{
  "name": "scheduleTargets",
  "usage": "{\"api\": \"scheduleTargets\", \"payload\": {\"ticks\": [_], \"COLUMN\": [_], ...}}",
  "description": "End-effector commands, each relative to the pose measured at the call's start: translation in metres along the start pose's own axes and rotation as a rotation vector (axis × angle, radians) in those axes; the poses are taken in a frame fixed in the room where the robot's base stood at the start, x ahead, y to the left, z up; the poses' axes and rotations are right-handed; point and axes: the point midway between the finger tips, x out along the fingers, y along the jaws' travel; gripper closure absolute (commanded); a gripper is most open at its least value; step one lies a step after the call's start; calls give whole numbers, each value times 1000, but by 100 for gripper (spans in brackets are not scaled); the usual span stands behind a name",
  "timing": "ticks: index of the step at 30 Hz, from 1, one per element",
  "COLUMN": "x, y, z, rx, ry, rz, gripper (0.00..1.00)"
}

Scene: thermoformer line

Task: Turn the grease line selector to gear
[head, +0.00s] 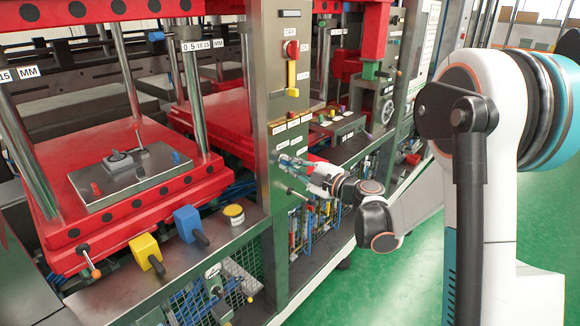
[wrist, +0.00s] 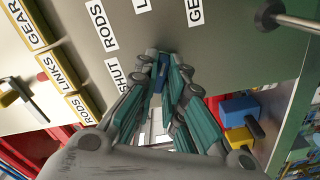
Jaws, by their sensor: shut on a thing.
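In the wrist view, a grey-green panel (wrist: 75,40) carries white labels reading SHUT (wrist: 131,74) and RODS (wrist: 97,13), plus labels cut by the frame starting L and GE (wrist: 194,12). My gripper (wrist: 160,65) is at this panel, its teal-padded fingers shut on a small blue part, the selector handle (wrist: 159,78). The fingers hide most of the handle and its pivot, so I cannot tell which label it points to. In the head view, my gripper (head: 290,161) reaches the front of the grey column from the right, below several small white labels (head: 293,122).
A metal rod with a black base (wrist: 268,14) sticks out at upper right in the wrist view. Yellow-edged labels GEAR, LINKS and RODS (wrist: 62,73) stand at left. Yellow (head: 146,252) and blue (head: 188,222) blocks sit on the ledge. Green floor (head: 385,290) is clear.

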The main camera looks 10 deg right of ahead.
Motion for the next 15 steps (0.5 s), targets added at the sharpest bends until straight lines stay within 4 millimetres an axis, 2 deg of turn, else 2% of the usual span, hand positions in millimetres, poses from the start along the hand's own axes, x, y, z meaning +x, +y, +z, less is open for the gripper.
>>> {"api": "scheduleTargets", "payload": {"ticks": [7,15], "x": [-1,-1], "y": [-2,-2], "z": [0,0], "rx": [16,227], "ry": [-1,-1], "rz": [-2,-2], "gripper": [100,100]}}
